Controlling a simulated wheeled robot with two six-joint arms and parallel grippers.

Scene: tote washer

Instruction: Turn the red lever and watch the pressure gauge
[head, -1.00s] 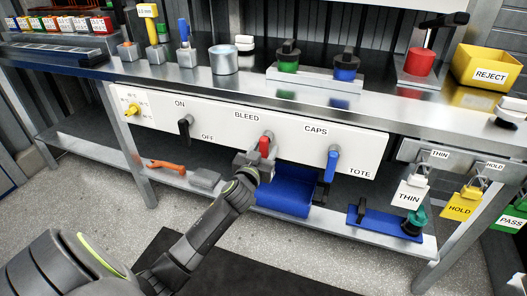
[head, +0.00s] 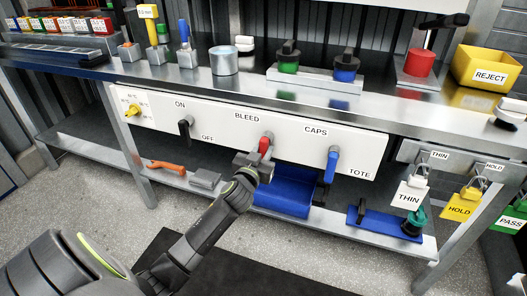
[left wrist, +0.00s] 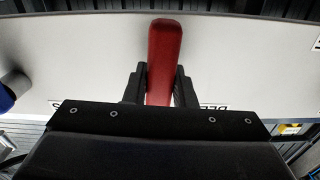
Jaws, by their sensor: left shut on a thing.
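The red lever (head: 265,144) hangs under the BLEED label on the white panel (head: 223,143). My left gripper (head: 258,160) is at its lower end. In the left wrist view the red lever (left wrist: 164,50) stands between the two dark fingers of my left gripper (left wrist: 160,85), which are shut on it. The fingers and wrist hide part of the lever in the head view. I cannot make out a pressure gauge in either view. My right gripper is not in view.
A black lever (head: 185,130) is left of the red one, between ON and OFF. A blue lever (head: 332,163) is to its right. A yellow knob (head: 133,110) is at the panel's left end. A blue bin (head: 285,200) stands below the panel.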

